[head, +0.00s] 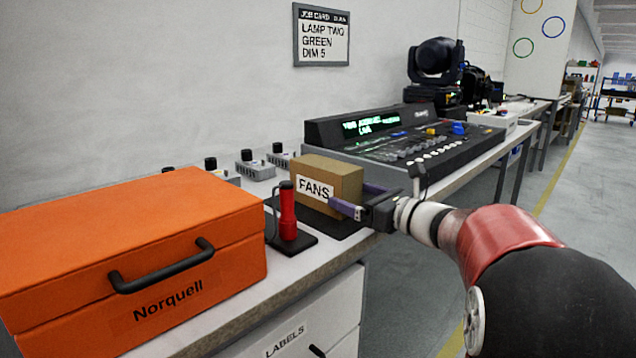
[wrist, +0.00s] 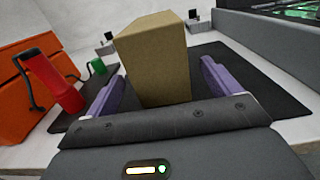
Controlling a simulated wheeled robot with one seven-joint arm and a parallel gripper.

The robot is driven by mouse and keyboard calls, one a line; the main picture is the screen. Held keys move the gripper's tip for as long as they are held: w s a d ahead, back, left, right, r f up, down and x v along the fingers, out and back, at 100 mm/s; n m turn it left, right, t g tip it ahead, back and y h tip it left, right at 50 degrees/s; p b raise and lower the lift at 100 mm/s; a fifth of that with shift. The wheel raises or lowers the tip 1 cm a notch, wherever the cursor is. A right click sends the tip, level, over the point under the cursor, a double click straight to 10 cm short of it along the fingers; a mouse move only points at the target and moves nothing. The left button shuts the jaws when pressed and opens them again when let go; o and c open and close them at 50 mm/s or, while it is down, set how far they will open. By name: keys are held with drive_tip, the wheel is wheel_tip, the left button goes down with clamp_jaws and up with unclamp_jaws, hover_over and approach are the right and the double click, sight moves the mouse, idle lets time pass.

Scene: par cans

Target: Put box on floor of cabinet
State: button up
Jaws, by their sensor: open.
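A brown cardboard box (head: 332,178) with a white FANS label stands upright on a dark mat (head: 345,228) on the bench. It also shows in the wrist view (wrist: 157,62). My gripper (head: 358,199) is open at the box's near right end. In the wrist view the purple fingers of my gripper (wrist: 160,92) stand on either side of the box's near end, with gaps between fingers and box. A white cabinet front (head: 300,325) with a LABELS drawer and a dark handle is under the bench. Its inside and its floor are hidden.
A red torch-like device (head: 288,212) on a black base stands just left of the box. A large orange Norquell case (head: 130,250) fills the bench's left. A lighting console (head: 405,140) stands behind and right. The aisle floor (head: 575,200) at right is clear.

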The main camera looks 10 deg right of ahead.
sight(333, 189)
drive_tip(key=x, duration=0.6)
drive_tip(key=shift+w+a, duration=0.25)
drive_tip(key=c, duration=1.4)
drive_tip(key=shift+r, duration=0.1)
